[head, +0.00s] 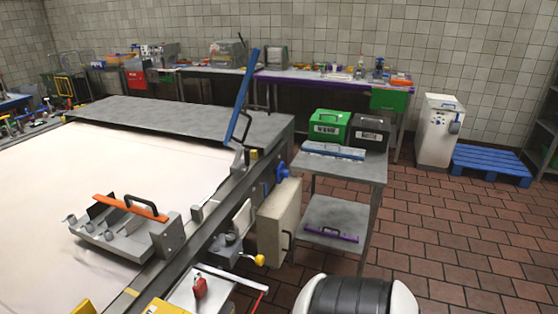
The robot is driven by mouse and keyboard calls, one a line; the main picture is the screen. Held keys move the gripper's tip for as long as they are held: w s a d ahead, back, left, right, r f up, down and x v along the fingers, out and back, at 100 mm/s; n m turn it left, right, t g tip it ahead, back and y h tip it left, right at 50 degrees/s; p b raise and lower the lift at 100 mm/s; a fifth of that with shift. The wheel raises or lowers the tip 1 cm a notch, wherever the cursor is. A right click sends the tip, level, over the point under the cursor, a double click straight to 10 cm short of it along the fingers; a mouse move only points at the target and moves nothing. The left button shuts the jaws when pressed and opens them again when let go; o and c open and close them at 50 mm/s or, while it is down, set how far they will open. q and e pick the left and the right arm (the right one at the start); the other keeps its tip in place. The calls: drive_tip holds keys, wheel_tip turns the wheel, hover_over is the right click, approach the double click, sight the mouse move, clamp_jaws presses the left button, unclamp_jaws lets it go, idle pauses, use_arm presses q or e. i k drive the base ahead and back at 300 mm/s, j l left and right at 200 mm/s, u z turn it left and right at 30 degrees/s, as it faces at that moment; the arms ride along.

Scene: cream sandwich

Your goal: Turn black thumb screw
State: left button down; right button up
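I cannot pick out a black thumb screw for certain in the head view. A metal spreader box (125,232) sits on the white sheet of the long machine table. It has an orange bar with a black arched handle (146,208) on top and a few small grey knobs (88,227) along its near left side. A blue knob (282,172) and a yellow ball knob (260,260) are on the machine's right side. Neither of my grippers is in view.
A grey metal cart (345,170) stands right of the machine, carrying a green box (328,126), a black box (369,133) and a blue-handled tool. A blue lever (242,97) rises from the machine's edge. A blue pallet (490,165) lies at right. The tiled floor at right is clear.

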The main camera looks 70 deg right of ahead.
sight(230, 238)
drive_tip(key=z, duration=1.7)
